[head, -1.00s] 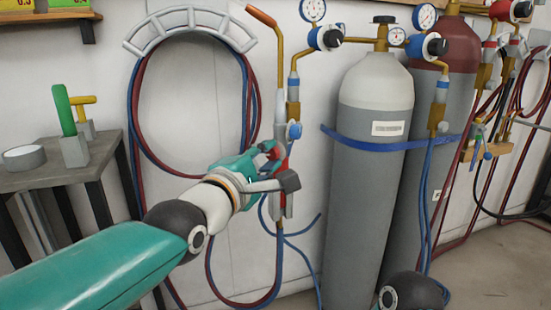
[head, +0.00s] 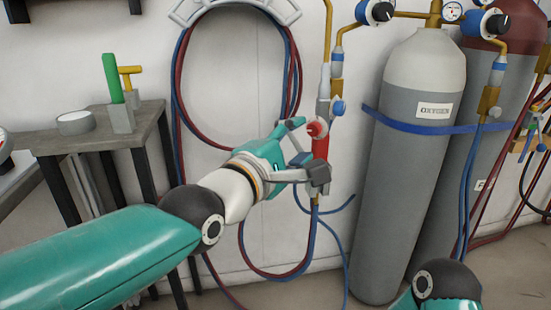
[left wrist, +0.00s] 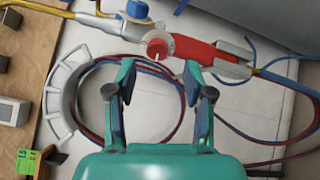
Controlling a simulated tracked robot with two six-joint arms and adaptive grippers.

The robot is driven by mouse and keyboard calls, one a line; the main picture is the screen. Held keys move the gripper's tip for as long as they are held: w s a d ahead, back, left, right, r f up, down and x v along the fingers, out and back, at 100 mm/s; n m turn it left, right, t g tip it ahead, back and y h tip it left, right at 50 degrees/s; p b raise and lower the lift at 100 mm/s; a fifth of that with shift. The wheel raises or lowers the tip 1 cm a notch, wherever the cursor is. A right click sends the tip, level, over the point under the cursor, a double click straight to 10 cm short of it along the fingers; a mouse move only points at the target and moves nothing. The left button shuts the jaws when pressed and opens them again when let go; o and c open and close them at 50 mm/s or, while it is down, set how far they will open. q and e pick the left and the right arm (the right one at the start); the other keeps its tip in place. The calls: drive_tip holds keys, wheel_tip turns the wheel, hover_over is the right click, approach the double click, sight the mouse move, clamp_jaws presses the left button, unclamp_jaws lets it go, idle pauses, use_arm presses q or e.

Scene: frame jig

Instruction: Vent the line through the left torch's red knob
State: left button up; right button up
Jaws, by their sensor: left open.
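The left torch (head: 321,148) hangs upright on the wall, with a red body and a brass and grey tube above it. Its round red knob (head: 317,128) faces out. In the left wrist view the knob (left wrist: 158,47) lies just beyond the fingertips, roughly midway between them. My left gripper (head: 302,148) is open and empty, left of the torch and close to the knob. In the left wrist view its two fingers (left wrist: 160,78) stand wide apart, with no visible grip on the knob. My right gripper is out of view.
A blue knob (head: 338,107) sits just above the red one. A grey holder (head: 319,175) clasps the lower torch. Red and blue hoses (head: 180,110) loop behind. The oxygen cylinder (head: 408,190) stands to the right, and a grey workbench (head: 75,142) to the left.

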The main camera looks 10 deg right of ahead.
use_arm(q)
drive_tip(key=v, duration=0.8)
drive_tip(key=shift+f, duration=0.15)
drive_tip(key=shift+w, duration=0.15)
